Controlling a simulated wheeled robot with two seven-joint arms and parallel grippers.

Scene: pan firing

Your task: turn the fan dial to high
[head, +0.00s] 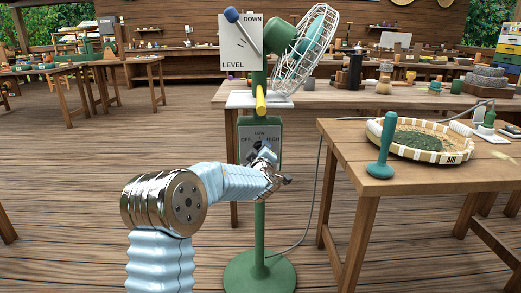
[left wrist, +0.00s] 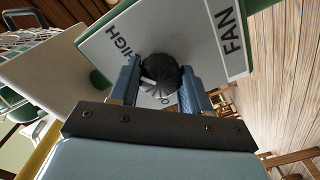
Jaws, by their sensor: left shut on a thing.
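The fan stands on a green post with a round green base (head: 260,274). In the left wrist view, the dial (left wrist: 160,67) is a dark round knob on a pale panel lettered HIGH and FAN. My left gripper (head: 267,156) is at the panel, its two blue fingers on either side of the knob, shut on it. The dial's exact setting is hard to tell. My right gripper is not in view.
Above the dial are a yellow bar (head: 261,101), a LEVEL/DOWN plate (head: 232,58) with a blue-knobbed lever, and the tilted wire fan cage (head: 308,52). A table (head: 345,150) at right holds a round tray (head: 453,154) of leaves and a teal tool (head: 381,150).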

